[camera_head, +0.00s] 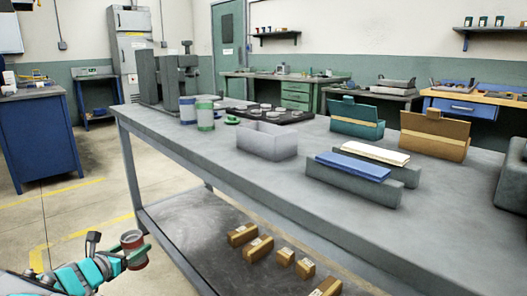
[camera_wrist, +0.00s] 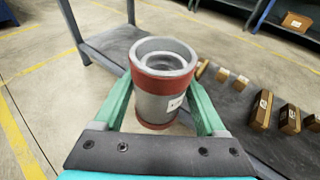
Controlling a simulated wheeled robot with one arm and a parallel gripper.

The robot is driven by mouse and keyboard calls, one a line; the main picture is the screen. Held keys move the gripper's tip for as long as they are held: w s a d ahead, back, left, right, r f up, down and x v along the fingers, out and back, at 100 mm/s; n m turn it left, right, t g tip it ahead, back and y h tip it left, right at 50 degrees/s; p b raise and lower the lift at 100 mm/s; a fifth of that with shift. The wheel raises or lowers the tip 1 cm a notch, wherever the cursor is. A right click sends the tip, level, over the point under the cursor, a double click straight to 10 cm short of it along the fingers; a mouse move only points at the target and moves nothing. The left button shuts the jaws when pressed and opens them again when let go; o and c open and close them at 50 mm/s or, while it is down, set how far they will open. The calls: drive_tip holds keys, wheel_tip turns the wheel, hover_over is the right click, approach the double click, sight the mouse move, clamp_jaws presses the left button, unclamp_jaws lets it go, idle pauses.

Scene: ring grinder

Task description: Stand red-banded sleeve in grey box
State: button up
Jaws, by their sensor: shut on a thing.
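The open top of the sleeve faces the camera. In the head view the sleeve (camera_head: 132,243) is at the lower left in my gripper (camera_head: 134,256), off the table's near side and below its top. The grey box (camera_head: 267,140) stands open-topped on the table; its inside floor is mostly hidden.
On the grey table (camera_head: 300,205), blue-banded and green-banded sleeves (camera_head: 205,115) stand left of the box, with a dark tray (camera_head: 270,112) behind. Blue and white blocks (camera_head: 353,165) lie to the right. Several small cartons (camera_head: 285,257) sit on the lower shelf.

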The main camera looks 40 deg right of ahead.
drive_tip(key=w+d+r, duration=0.1)
drive_tip(key=d+r, duration=0.1)
drive_tip(key=r, duration=0.6)
drive_tip(key=w+d+r, duration=0.2)
drive_tip(key=r, duration=0.6)
wheel_tip(320, 180, up, 25)
drive_tip(key=m+g+h+p, duration=0.2)
drive_tip(key=m+g+h, duration=0.2)
drive_tip(key=m+g, duration=0.4)
hover_over(278, 130)
drive_tip(key=a, duration=0.4)
drive_tip(key=shift+n+g, duration=0.3)
wheel_tip(278, 130, down, 9)
drive_tip(key=shift+s+d, duration=0.1)
drive_tip(key=shift+f, duration=0.15)
drive_tip(key=shift+f, duration=0.2)
drive_tip(key=o, duration=1.5)
